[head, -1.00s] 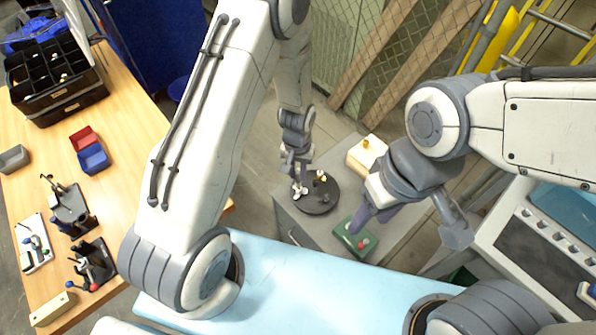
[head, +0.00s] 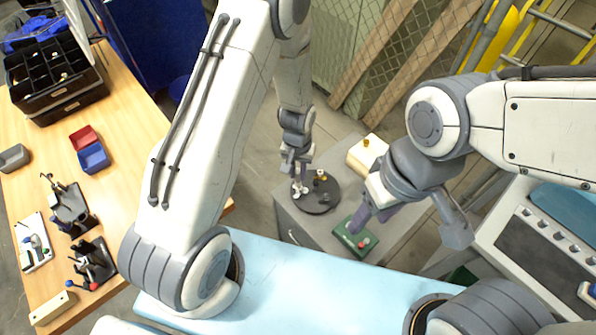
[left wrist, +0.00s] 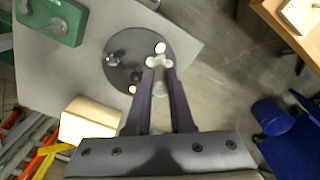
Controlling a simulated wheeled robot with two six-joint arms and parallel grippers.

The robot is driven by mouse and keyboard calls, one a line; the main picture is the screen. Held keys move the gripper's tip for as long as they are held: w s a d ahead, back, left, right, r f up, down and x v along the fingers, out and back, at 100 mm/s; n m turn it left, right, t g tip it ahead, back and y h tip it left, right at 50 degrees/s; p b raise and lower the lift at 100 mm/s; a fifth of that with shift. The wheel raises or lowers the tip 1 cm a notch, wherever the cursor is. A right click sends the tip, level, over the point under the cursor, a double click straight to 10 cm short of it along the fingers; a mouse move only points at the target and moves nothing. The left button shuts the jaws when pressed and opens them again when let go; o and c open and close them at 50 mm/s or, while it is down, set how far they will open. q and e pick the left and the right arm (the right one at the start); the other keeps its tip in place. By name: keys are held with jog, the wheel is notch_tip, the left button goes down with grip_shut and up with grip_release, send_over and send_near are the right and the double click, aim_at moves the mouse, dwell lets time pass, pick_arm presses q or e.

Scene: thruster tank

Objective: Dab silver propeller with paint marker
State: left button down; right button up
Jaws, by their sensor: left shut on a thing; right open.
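The silver propeller (left wrist: 158,62) stands near the edge of a round dark turntable (head: 317,207). In the head view it is partly hidden behind my left fingertips. My left gripper (head: 297,172) is over it, pointing down, shut on a pale, slim thing that looks like the paint marker (left wrist: 160,86). The marker's tip lies in line with the propeller; I cannot tell whether they touch. My right gripper (head: 372,212) is open and empty above a green block (head: 354,238), away from the turntable.
The turntable also carries a dark propeller (left wrist: 113,58) and a yellowish part (left wrist: 132,89). A cream block with a yellow knob (head: 366,155) stands behind the right gripper. A wooden table (head: 130,130) with bins and fixtures is at the left.

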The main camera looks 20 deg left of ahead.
pick_arm(q)
jog(key=shift+f, duration=0.4)
dwell(1.6)
jog(key=shift+r, duration=0.1)
notch_tip(320, 180, up, 5)
jog(key=p, duration=0.3)
jog(key=shift+p, duration=0.3)
dwell(0.4)
